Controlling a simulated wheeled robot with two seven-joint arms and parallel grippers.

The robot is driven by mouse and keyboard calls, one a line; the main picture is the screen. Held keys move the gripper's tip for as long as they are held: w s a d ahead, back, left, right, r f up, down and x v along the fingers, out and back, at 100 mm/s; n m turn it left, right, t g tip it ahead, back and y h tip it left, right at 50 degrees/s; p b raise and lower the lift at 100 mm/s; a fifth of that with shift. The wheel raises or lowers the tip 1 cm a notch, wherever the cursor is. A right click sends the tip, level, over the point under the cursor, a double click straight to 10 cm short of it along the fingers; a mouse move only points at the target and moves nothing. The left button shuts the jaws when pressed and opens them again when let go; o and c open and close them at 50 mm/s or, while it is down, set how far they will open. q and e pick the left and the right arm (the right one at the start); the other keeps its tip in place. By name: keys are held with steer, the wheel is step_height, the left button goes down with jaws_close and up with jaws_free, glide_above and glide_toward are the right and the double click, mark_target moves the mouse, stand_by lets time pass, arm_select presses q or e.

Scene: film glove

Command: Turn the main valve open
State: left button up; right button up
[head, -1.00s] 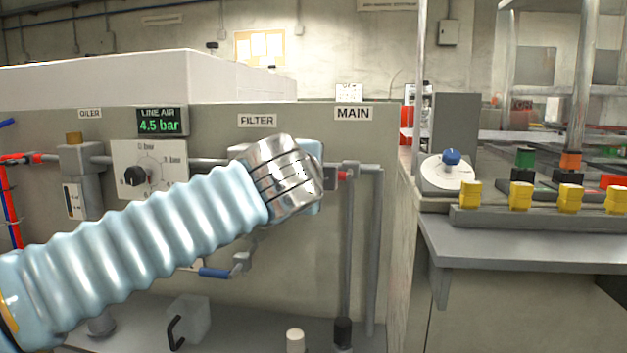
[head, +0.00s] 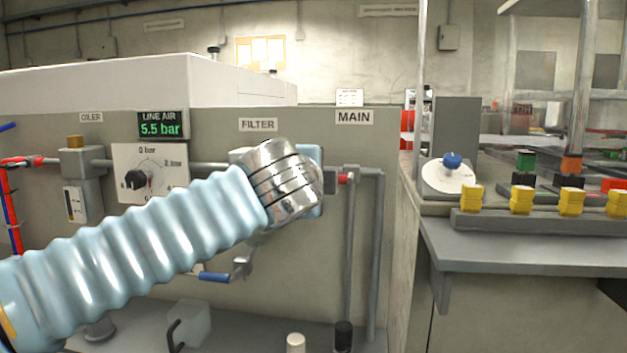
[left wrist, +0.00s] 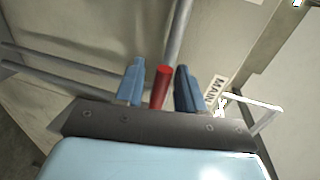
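The main valve sits under the MAIN label (head: 353,117), mostly hidden behind my left arm in the head view. A small red part (head: 344,178) shows beside the upright pipe. In the left wrist view the red handle (left wrist: 160,88) stands between the two blue fingers of my left gripper (left wrist: 160,85). A gap shows on the handle's left side, and a narrow one on its right, so the fingers look open around it. In the head view my left gripper (head: 310,182) is in front of the valve, fingertips hidden. My right gripper is out of view.
The line air display (head: 159,124) reads 5.5 bar. A dial (head: 137,180), an oiler (head: 83,175) and a blue-handled lever (head: 214,277) are on the panel. A workbench (head: 520,244) with yellow blocks and a blue knob (head: 452,160) stands at the right.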

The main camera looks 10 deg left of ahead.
arm_select(q)
steer(key=s+r, duration=0.2)
steer(key=s, duration=1.1)
steer(key=shift+s+r, duration=0.25)
steer(key=shift+r, duration=0.05)
